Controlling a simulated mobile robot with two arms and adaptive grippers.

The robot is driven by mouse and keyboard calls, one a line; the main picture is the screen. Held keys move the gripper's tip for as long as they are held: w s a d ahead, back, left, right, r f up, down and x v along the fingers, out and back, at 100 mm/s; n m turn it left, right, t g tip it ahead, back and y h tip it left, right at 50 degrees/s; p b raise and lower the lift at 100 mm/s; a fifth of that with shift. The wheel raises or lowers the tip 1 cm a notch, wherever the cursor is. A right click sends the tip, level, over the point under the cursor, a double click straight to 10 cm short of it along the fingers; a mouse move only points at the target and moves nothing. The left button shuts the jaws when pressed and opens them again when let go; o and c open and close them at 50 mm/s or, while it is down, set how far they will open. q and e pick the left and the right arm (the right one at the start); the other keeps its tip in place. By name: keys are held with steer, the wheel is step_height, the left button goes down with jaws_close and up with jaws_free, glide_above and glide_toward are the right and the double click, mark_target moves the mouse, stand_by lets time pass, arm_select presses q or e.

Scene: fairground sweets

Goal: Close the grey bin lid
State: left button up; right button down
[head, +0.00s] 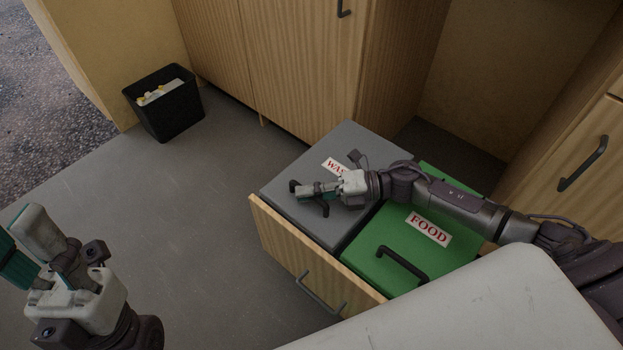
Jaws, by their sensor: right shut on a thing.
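The grey bin lid (303,210) bears a partly covered label with red letters and has a dark handle (323,210). It looks to lie flat, about level with the green lid (378,262) marked FOOD beside it. My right gripper (312,191) reaches across the green lid from the right and is shut on the grey lid's handle. The gripper and wrist hide the middle of the handle and part of the label. My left gripper (28,248) is at the lower left, empty, with its fingers apart, far from the lid.
Both lids sit in a pulled-out wooden drawer (283,252) with a metal front handle. A black waste basket (172,117) holding pale litter stands by the wall. Wooden cabinets (283,60) stand behind. A pale worktop (480,310) covers the lower right. The grey floor at left is clear.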

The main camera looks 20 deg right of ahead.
steer(key=shift+f, duration=0.35)
steer(key=shift+f, duration=0.1)
steer(key=c, duration=1.4)
jaws_free()
steer(key=shift+c, duration=0.2)
steer(key=v, duration=1.2)
